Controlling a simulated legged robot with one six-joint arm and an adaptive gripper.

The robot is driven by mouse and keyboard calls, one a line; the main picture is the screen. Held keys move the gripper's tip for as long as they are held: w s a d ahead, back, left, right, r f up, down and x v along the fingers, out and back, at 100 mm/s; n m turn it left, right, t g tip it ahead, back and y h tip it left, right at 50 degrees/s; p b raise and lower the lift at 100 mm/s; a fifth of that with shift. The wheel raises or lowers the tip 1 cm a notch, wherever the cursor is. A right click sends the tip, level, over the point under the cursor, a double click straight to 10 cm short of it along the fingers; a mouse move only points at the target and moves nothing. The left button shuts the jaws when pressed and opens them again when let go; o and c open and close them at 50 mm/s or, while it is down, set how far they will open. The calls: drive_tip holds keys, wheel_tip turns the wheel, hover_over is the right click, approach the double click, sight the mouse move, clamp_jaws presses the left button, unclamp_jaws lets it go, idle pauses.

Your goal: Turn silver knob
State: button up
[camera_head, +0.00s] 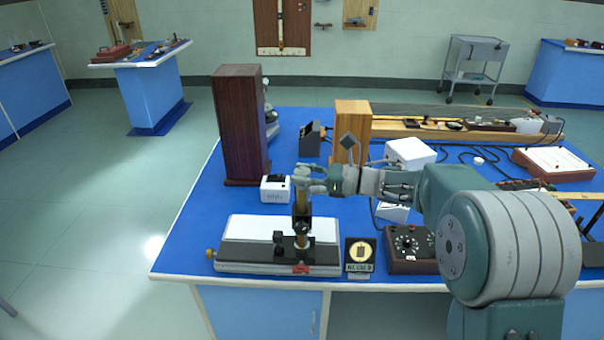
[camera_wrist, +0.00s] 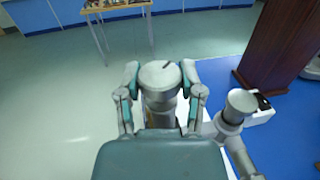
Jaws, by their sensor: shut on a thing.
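The silver knob (camera_wrist: 160,77) is a round metal cap with a short dark mark on its flat top. In the wrist view my gripper (camera_wrist: 161,90) has one finger on each side of it, shut on it. In the head view my gripper (camera_head: 308,181) reaches in from the right to the top of an upright brass-and-black instrument (camera_head: 302,213). The knob is small there and partly hidden by the fingers. A second grey round cap (camera_wrist: 241,102) on a stalk stands to the right of my gripper in the wrist view.
The instrument stands on a white-and-black base (camera_head: 250,230) near the blue bench's front edge. A tall dark wooden box (camera_head: 238,125) and small white box (camera_head: 274,189) stand behind.

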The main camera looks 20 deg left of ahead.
sight(302, 169)
drive_tip(key=n+g, duration=0.2)
drive_tip(key=g, duration=0.1)
drive_tip(key=n+g+h, duration=0.1)
drive_tip(key=n+g, duration=0.1)
drive_tip(key=g, duration=0.1)
drive_tip(key=shift+w+h, duration=0.1)
drive_tip(key=shift+h, duration=0.2)
drive_tip(key=shift+n+g+h, duration=0.8)
drive_tip(key=shift+n+g, duration=0.3)
drive_tip(key=shift+g, duration=0.5)
drive_tip(key=shift+r, duration=0.1)
drive_tip(key=o, duration=1.2)
drive_tip(key=shift+a, duration=0.1)
wheel_tip(302, 169, up, 10)
drive_tip(key=shift+w+f, duration=0.1)
drive_tip(key=shift+f, duration=0.05)
